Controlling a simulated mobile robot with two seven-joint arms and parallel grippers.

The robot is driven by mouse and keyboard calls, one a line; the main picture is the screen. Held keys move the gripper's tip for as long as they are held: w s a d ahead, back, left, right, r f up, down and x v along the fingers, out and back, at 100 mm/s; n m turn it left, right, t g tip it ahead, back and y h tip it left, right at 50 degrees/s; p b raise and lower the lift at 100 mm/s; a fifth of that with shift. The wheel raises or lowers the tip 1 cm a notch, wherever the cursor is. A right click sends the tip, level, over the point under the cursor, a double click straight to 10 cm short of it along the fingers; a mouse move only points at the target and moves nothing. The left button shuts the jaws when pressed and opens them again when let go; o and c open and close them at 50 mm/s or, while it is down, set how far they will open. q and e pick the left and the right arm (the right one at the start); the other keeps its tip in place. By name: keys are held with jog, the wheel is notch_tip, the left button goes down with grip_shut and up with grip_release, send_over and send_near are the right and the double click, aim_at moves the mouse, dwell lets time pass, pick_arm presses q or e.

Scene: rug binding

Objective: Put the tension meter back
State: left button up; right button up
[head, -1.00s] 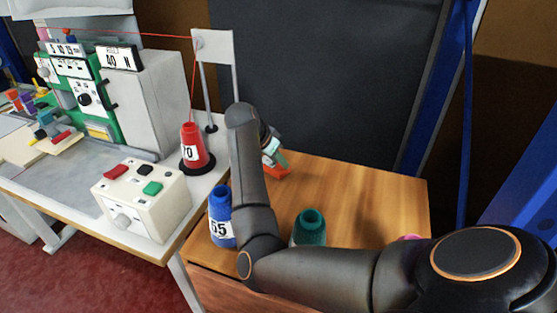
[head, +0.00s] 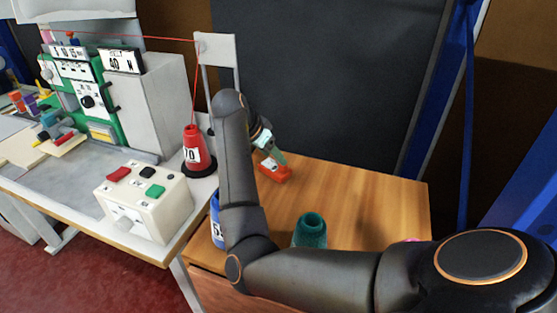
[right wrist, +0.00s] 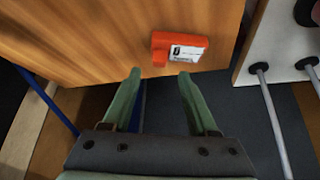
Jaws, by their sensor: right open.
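The tension meter, an orange device with a white label, lies on the wooden cabinet top near its back left; it shows in the head view (head: 274,173) and in the right wrist view (right wrist: 180,47). My right gripper (head: 272,153) has green fingers close to the meter in the head view. In the right wrist view its fingers (right wrist: 160,75) are open with nothing between them, and the meter lies beyond the fingertips, apart from them. My left gripper is not in view.
A teal spool (head: 310,231) stands on the cabinet top (head: 365,190). A blue spool (head: 216,218) is mostly hidden by my right arm. A red cone (head: 194,148), a button box (head: 144,205) and a machine (head: 140,95) stand on the white table. The cabinet's right side is mostly clear.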

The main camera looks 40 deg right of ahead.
jog(key=v, duration=0.6)
jog(key=shift+r, duration=0.2)
